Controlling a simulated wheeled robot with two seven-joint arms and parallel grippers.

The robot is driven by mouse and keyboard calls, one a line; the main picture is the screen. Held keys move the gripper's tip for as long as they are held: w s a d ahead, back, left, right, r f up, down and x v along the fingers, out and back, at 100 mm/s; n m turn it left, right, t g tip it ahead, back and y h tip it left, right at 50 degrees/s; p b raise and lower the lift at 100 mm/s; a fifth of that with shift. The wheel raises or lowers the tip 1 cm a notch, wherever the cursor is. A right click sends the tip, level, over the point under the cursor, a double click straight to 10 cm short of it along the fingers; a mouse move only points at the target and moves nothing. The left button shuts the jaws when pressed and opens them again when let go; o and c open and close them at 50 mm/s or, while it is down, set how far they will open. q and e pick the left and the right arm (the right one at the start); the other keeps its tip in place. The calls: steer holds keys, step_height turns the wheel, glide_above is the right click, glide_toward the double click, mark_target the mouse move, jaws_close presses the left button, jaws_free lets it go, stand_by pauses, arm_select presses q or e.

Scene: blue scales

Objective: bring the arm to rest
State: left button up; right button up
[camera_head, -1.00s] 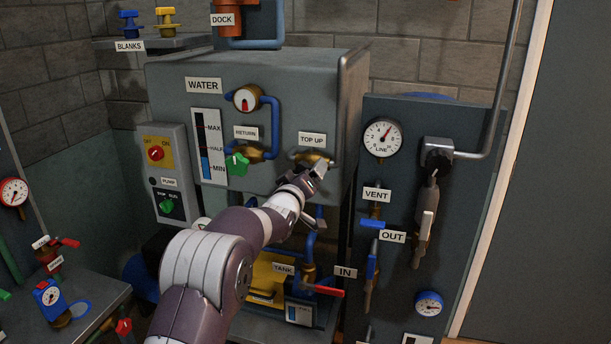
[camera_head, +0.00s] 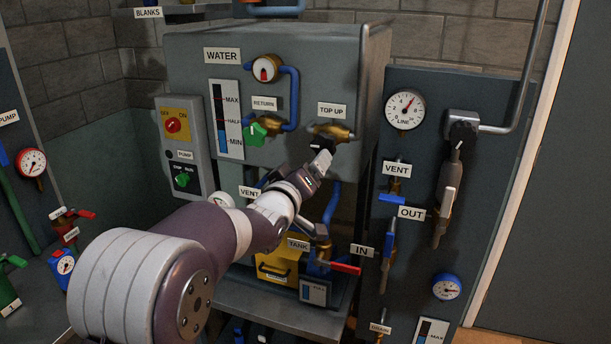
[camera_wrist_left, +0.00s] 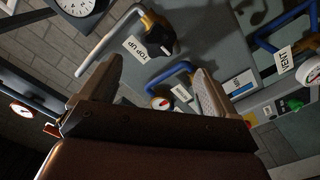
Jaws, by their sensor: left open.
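My left arm reaches in from the lower left in the head view. Its gripper (camera_head: 318,166) is just below the TOP UP valve (camera_head: 337,131) on the grey WATER tank (camera_head: 300,75). In the left wrist view the two fingers of my gripper (camera_wrist_left: 155,88) stand apart with nothing between them. The black knob of the TOP UP valve (camera_wrist_left: 160,42) shows beyond the fingers, apart from them. My right gripper is in neither view.
The green RETURN valve (camera_head: 256,134) and the level gauge (camera_head: 221,120) are left of the gripper. Below are the red TANK handle (camera_head: 345,268) and a yellow box (camera_head: 277,268). The panel with the LINE gauge (camera_head: 404,109) stands right.

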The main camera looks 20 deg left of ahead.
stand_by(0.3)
arm_select(q)
steer(key=s+f+m+g+y, duration=0.15)
steer(key=s+f+g, duration=0.25)
steer(key=f, duration=0.4)
steer(key=s+f+m+g, duration=0.3)
steer(key=s+f+g, duration=0.15)
steer(key=f, duration=0.45)
steer(key=s+d+f+m+g, duration=0.1)
steer(key=s+f+g, duration=0.3)
steer(key=s, duration=0.7)
steer(key=s+d+f+m+g, duration=0.2)
steer(key=s+f+g, duration=0.2)
steer(key=s, duration=0.7)
steer(key=shift+s+f+h, duration=0.15)
steer(key=shift+f+h, duration=0.3)
steer(key=shift+f, duration=0.3)
